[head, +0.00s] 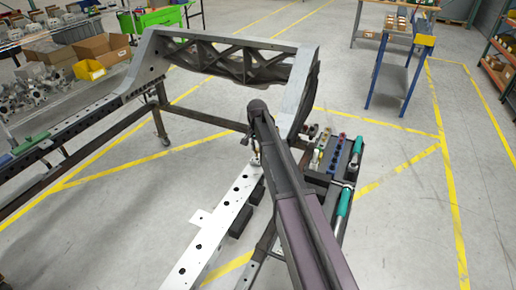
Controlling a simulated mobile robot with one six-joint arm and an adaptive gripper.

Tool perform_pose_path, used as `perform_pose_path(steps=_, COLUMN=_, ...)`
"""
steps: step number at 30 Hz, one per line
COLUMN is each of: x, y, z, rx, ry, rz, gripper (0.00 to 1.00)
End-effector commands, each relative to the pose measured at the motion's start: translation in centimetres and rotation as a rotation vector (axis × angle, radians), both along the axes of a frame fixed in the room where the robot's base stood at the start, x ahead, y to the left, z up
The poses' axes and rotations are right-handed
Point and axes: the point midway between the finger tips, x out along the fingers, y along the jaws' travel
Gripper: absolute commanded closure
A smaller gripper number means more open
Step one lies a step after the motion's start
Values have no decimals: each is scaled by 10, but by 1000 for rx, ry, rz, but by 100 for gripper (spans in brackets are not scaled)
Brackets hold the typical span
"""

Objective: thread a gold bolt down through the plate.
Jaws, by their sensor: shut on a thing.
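A long pale metal plate (222,226) with a row of dark holes runs from the bottom left up to the middle of the head view. My gripper (256,156) hangs below the end of my dark arm, over the far end of this plate. It is small here and partly hidden by my arm. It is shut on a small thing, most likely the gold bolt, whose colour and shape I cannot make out. I cannot tell whether this thing touches the plate or sits in a hole.
A tray (335,165) with coloured parts and green-handled tools (342,203) stands right of my arm. The grey chassis frame (225,43) rises behind. A yellow bin (89,69) and cardboard box (103,50) are at left. Blue-legged benches (393,75) stand far right. Open floor lies right.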

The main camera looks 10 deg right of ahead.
Motion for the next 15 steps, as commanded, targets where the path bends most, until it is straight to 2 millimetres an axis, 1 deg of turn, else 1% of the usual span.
perform_pose_path(steps=5, x=0, y=0, z=-1, rx=0, ry=0, rz=0, gripper=100)
perform_pose_path(steps=15, x=0, y=-1, z=-10, rx=0, ry=0, rz=-1, gripper=100)
